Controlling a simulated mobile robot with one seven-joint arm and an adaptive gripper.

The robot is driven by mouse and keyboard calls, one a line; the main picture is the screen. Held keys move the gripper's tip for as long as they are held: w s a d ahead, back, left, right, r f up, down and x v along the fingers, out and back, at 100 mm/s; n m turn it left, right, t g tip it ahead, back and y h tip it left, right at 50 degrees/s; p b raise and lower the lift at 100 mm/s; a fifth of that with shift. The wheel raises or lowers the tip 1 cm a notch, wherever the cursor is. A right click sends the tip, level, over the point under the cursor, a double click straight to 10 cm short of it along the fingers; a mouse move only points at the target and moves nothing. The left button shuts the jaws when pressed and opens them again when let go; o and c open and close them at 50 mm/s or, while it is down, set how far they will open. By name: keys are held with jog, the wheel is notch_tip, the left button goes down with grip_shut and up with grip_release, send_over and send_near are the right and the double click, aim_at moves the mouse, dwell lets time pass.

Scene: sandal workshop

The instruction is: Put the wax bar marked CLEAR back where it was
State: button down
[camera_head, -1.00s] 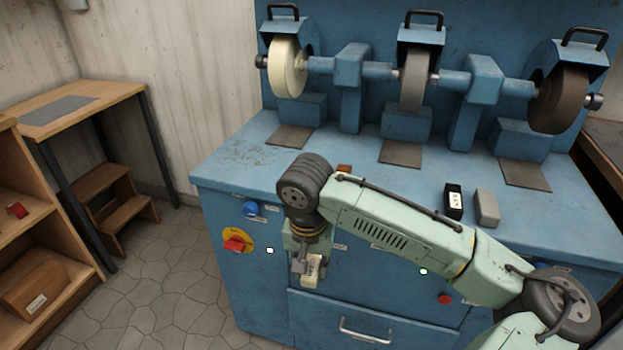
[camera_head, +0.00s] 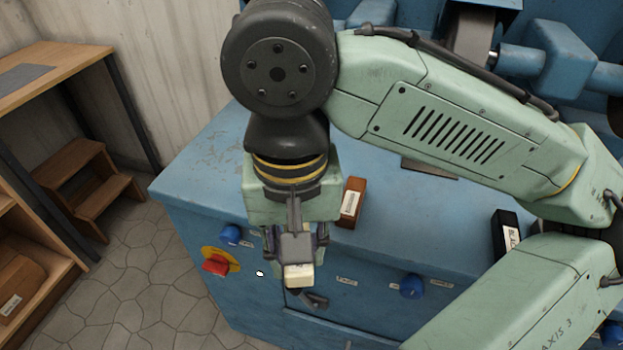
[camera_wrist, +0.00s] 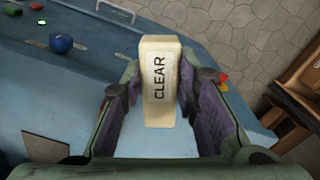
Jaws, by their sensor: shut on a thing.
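The cream wax bar marked CLEAR (camera_wrist: 160,82) stands between the purple-padded fingers of my gripper (camera_wrist: 158,110) in the wrist view, its black lettering facing the camera. In the head view, my gripper (camera_head: 296,250) points down in front of the blue bench's front edge, shut on the bar (camera_head: 299,275), whose end shows below the fingers. A brown bar with a white label (camera_head: 350,203) stands on the bench top just right of the gripper. A black bar with a white label (camera_head: 506,238) stands farther right, partly behind my arm.
The blue bench (camera_head: 205,150) has a red switch on a yellow plate (camera_head: 219,262) and blue knobs (camera_head: 411,286) on its front. Grinding wheels at the back are mostly hidden by my arm. A wooden step stool (camera_head: 88,180) stands at left.

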jog(key=w, duration=0.4)
jog(key=w+d+f+p, duration=0.1)
jog(key=w, duration=0.4)
jog(key=w+p, duration=0.1)
jog(key=w, duration=0.4)
jog(key=shift+w+d+f, duration=0.15)
jog(key=shift+d, duration=0.2)
jog(key=shift+w+f, duration=0.1)
jog(key=shift+f, duration=1.7)
jog(key=shift+f, duration=0.1)
jog(key=c, duration=1.7)
grip_release()
jog(key=o, duration=0.5)
jog(key=shift+c, duration=0.2)
notch_tip(320, 180, up, 12)
